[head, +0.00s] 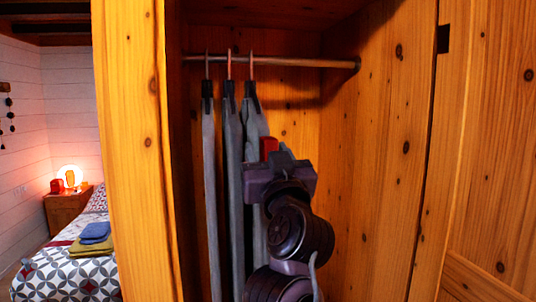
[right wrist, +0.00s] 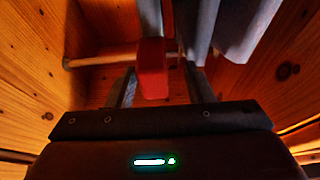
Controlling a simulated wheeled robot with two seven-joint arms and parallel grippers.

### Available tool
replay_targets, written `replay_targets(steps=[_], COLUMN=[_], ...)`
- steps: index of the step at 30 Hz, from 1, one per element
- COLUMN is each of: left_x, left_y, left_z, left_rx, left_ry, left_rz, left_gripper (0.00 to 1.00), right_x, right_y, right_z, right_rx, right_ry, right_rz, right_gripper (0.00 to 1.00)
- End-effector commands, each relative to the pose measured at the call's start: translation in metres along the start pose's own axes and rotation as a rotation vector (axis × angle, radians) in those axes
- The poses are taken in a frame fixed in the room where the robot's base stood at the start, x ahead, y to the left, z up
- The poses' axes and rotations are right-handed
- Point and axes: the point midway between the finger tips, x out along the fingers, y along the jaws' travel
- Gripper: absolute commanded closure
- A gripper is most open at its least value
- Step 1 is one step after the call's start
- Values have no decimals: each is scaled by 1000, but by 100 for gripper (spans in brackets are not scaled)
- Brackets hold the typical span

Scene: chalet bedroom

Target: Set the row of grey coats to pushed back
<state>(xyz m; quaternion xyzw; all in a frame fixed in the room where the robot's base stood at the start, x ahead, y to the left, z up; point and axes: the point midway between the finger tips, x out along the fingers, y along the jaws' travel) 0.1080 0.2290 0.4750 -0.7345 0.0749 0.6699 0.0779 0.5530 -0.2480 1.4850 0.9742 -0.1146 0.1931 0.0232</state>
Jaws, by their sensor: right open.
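The row of grey coats (head: 234,180) hangs from the rail at the left side of the open wardrobe. The coats hang close together, edge-on to the head view. My right gripper (head: 272,152) is inside the wardrobe, just right of the rightmost coat, below the rail. In the right wrist view its two fingers (right wrist: 160,84) stand apart with a red block (right wrist: 152,70) showing between them. The block also shows in the head view (head: 268,146), partly hidden by my gripper. I cannot tell whether the fingers touch it. Grey cloth (right wrist: 205,30) shows beside the right finger. My left gripper is out of view.
The wooden rail (head: 305,62) runs across the wardrobe to its right wall (head: 380,150). The rail's right part is bare. The left wardrobe post (head: 135,150) stands near the coats. Beyond it are a bed (head: 70,275) and a lit lamp (head: 70,176).

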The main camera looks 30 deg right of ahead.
Motion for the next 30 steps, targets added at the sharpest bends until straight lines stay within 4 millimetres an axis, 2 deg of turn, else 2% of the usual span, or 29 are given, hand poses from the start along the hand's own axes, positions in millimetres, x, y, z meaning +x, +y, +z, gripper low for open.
replay_targets(steps=[5,12,18,30], left_x=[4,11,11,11], left_y=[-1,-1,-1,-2], left_z=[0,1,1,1], left_rx=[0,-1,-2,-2], left_ry=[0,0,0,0], left_rz=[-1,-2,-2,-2], left_gripper=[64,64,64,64], right_x=[-11,-52,-74,-78], right_y=[0,-1,-2,-2], right_z=[1,1,0,0], right_rx=[0,3,1,0], right_ry=[2,1,1,-1], right_rz=[1,-2,-2,-1], right_gripper=[53,53,53,53])
